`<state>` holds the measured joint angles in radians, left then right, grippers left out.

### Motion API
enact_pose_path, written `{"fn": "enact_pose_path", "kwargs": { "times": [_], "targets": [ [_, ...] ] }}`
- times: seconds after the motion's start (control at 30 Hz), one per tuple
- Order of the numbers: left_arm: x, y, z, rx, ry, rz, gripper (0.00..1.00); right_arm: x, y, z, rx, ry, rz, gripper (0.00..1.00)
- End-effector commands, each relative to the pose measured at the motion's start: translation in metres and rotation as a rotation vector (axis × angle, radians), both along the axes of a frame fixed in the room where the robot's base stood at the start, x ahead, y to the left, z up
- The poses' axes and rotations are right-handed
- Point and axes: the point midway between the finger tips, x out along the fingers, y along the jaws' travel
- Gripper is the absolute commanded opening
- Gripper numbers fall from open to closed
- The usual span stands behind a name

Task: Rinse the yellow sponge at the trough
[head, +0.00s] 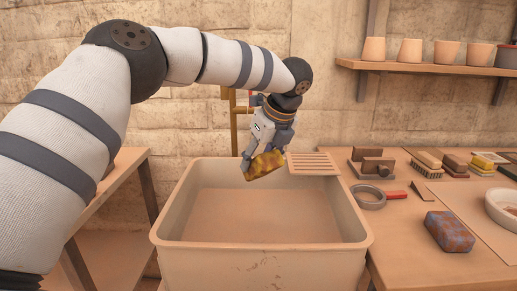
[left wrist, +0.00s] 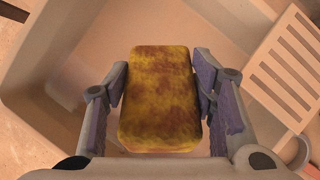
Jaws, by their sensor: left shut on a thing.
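The yellow sponge (head: 264,164) is blotched with brown stains. My left gripper (head: 262,150) is shut on it and holds it over the back part of the trough (head: 262,262), near the slatted rack. In the left wrist view the sponge (left wrist: 161,98) sits between the two finger pads, with the trough's inside (left wrist: 75,75) below it. The trough is a large beige basin, and its inside looks brownish; I cannot tell how deep any water is. My right gripper is in neither view.
A slatted rack (head: 313,163) lies across the trough's back right corner. The right table (head: 405,240) holds a blue-and-brown sponge (head: 449,231), a grey ring (head: 368,196), several brushes and blocks, and a white bowl (head: 503,208). Pots stand on a wall shelf (head: 430,68).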

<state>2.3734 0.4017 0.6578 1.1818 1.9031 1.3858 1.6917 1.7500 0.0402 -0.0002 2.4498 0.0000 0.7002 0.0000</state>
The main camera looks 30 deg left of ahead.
Motion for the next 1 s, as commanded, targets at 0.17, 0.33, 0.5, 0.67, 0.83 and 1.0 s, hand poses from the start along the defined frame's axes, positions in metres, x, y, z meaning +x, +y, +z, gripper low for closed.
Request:
{"fn": "enact_pose_path", "kwargs": {
  "times": [0.17,0.33,0.5,0.67,0.83,1.0],
  "targets": [
    [0.0,0.001,-0.026,0.001,0.004,0.001,0.3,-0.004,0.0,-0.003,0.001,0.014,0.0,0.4],
    [0.0,0.001,-0.049,0.002,0.005,0.0,0.3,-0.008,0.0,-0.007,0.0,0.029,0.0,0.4],
    [0.0,0.001,-0.072,0.001,0.007,0.0,0.3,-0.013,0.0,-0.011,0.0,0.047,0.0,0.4],
    [0.0,0.001,-0.093,0.001,0.006,0.0,0.3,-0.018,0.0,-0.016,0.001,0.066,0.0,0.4],
    [0.0,0.001,-0.115,0.001,0.005,0.0,0.3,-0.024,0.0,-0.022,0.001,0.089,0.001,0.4],
    [0.0,0.001,-0.138,0.001,0.006,0.001,0.3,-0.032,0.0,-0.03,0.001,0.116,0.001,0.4]
  ]
}}
